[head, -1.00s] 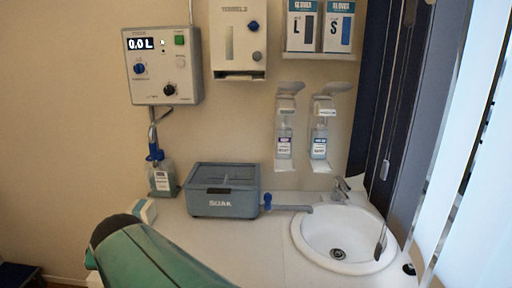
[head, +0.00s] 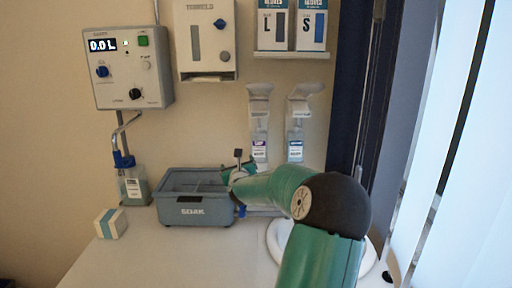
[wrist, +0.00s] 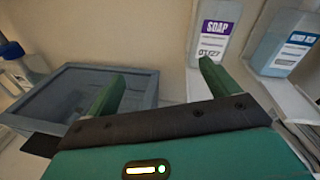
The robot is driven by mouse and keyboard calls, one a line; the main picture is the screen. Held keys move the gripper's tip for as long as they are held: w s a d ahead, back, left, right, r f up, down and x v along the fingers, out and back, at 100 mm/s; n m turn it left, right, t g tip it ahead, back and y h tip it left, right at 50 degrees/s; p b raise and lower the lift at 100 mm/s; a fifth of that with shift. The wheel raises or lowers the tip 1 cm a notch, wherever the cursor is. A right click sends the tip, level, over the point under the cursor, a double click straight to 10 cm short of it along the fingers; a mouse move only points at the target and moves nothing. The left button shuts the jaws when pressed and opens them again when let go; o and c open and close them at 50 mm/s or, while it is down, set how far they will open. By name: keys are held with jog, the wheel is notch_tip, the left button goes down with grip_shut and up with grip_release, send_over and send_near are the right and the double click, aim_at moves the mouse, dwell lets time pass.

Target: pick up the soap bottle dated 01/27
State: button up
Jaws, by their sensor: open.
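A soap bottle with a purple label (head: 260,153) sits in the left wall dispenser. In the head view my gripper (head: 240,168) is small and partly hidden by my arm.
A grey box marked SOAK (head: 195,212) stands on the counter below my gripper. A bottle with a blue top (head: 134,187) and a small white-and-teal block (head: 110,224) are to its left. The sink (head: 276,240) is mostly behind my arm. The front left counter is clear.

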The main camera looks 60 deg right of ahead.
aim_at(259, 148)
jog(key=s+d+m, duration=0.1)
jog(key=s+d, duration=0.1)
jog(key=s+d+m+g+h, duration=0.1)
jog(key=s+m, duration=0.1)
jog(key=s+d+m+h, duration=0.1)
jog(key=d, duration=0.1)
jog(key=shift+s+d+r+m+g, duration=0.3)
jog(key=shift+s+d+r, duration=0.05)
jog(key=shift+s+r, duration=0.05)
jog(key=x, duration=0.7)
jog(key=shift+w+d, duration=0.2)
jog(key=shift+d, duration=0.1)
jog(key=shift+x, duration=2.8)
jog(key=shift+s+r, duration=0.1)
jog(key=shift+r, duration=0.05)
jog(key=c, duration=1.1)
jog(key=shift+o, duration=0.2)
